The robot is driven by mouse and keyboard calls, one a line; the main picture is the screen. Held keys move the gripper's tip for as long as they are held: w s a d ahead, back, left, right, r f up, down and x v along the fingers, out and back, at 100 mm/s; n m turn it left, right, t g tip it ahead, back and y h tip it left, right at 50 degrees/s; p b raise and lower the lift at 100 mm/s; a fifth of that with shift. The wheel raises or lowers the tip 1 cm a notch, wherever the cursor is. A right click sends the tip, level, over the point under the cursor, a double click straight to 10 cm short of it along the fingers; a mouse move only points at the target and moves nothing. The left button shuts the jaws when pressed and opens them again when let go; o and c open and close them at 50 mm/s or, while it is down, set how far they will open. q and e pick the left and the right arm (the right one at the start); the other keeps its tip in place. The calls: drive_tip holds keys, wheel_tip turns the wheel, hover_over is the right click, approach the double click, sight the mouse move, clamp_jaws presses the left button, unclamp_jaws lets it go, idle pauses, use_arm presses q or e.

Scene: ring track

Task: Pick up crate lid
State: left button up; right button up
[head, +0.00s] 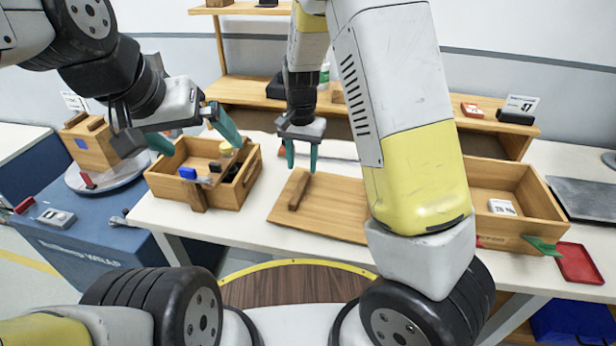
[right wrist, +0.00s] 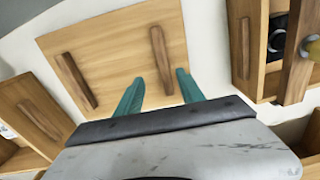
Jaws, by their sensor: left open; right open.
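The crate lid (head: 335,222) is a flat wooden board lying on the white table, with a raised bar handle (head: 299,190) near its left side. In the right wrist view the lid (right wrist: 115,50) shows two bars, one near each side. My right gripper (head: 302,165) is open and empty, above the lid's far left part, near the left bar; its fingers (right wrist: 161,77) point toward the lid in the right wrist view. My right arm hides the lid's right part in the head view. My left gripper (head: 193,136) is open above the left crate (head: 168,187).
The left crate holds a blue block (head: 187,173) and other small items. A right crate (head: 528,226) holds a white labelled item (head: 502,207). A red tray (head: 580,263) lies at the table's right edge. A wooden shelf (head: 250,91) stands behind. A blue cart (head: 85,235) is at left.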

sight(300, 187)
drive_tip(key=shift+w+a+f, duration=0.15)
drive_tip(key=shift+f, duration=0.3)
drive_tip(key=f, duration=0.7)
drive_tip(key=shift+w+a+f, duration=0.1)
drive_tip(key=shift+w+a, duration=0.05)
drive_tip(key=shift+a, duration=0.05)
clamp_jaws()
idle(0.8)
